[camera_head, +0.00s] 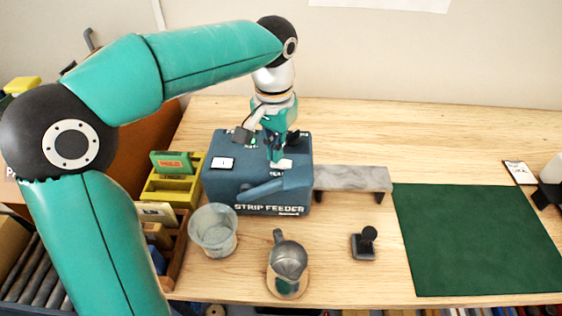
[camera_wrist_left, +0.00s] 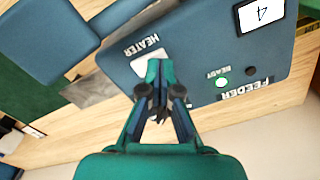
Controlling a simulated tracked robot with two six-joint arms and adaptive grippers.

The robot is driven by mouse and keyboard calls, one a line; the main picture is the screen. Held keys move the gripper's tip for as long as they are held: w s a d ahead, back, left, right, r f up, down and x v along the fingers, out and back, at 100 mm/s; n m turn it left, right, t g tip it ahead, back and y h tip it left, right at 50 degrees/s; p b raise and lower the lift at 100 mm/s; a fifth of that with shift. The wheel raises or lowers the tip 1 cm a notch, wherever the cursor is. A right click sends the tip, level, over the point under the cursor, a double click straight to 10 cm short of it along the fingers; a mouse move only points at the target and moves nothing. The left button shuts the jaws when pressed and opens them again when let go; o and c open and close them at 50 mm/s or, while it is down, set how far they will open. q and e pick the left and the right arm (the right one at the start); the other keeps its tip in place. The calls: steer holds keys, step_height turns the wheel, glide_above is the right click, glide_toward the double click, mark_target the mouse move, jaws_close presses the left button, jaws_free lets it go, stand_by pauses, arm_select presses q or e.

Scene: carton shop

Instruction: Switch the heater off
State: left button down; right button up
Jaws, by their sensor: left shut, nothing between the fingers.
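The blue strip feeder (camera_head: 225,188) stands on the wooden table, with its top panel below my left gripper. A white switch plate (camera_wrist_left: 148,62) beside the HEATER label lies on that panel. It also shows in the head view (camera_head: 286,163), partly behind the fingers. My left gripper (camera_head: 276,160) points down, shut and empty, with its fingertips at the plate; in the wrist view the fingers (camera_wrist_left: 158,72) cover part of it. I cannot tell whether they touch it or which way the switch is set. My right gripper is not in view.
A grey strip support (camera_head: 352,178) adjoins the feeder's right side. A clear cup (camera_head: 213,230), a metal jug (camera_head: 288,260) and a small black stamp-like tool (camera_head: 364,244) stand in front. A green mat (camera_head: 475,240) lies empty at right.

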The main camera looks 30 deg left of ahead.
arm_select(q)
steer(key=shift+f+b, duration=0.5)
steer(key=shift+f, duration=0.25)
steer(key=shift+r, duration=0.1)
step_height(320, 180, up, 7)
steer(key=p, duration=0.6)
steer(key=shift+p, duration=0.4)
stand_by(0.4)
